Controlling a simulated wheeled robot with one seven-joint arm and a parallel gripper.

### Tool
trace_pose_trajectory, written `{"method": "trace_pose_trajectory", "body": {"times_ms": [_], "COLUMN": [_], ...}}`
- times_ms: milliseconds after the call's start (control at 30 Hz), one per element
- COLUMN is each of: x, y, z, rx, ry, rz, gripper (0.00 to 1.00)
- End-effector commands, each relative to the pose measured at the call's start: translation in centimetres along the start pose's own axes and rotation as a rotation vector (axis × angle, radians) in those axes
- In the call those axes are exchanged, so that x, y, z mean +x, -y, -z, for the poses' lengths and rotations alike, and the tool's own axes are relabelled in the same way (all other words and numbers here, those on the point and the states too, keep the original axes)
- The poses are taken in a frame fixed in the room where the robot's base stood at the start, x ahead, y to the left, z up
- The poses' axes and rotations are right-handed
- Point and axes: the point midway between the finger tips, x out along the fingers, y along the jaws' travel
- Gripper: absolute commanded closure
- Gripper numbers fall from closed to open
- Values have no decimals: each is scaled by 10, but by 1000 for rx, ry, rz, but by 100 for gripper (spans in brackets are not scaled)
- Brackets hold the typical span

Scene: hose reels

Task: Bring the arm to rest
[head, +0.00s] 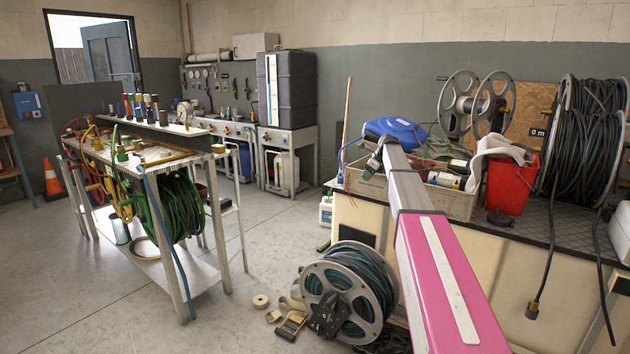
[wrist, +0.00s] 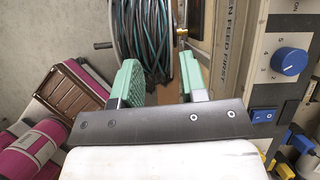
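My arm, with pink and silver links, reaches from the lower right of the head view up to the workbench edge (head: 470,232). Its far end is in front of an open wooden box (head: 440,202) of bottles and cans; I cannot make out the fingers there. In the wrist view my gripper (wrist: 159,72) is open, its two green-padded fingers wide apart with nothing held between them. Beyond the fingers is a reel of dark and teal hose (wrist: 140,35). Whether any finger touches something is not clear.
A hose reel (head: 348,290) stands on the floor beside the bench. A red bucket (head: 512,183) and large reels stand on the bench. A panel with a blue knob (wrist: 289,61) is right of my gripper.

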Motion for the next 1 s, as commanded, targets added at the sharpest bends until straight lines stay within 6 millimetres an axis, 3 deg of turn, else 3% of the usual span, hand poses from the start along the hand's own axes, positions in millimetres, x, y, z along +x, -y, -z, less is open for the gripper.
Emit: {"method": "trace_pose_trajectory", "body": {"times_ms": [267,467,700,1000], "x": [33,65,112,136], "y": [-51,-109,-229,-383], "z": [36,76,157,255], "rx": [-190,-418,-897,-1557], "ry": [-47,-101,-195,-263], "rz": [-12,-39,-131,-336], "gripper": [61,61,61,61]}}
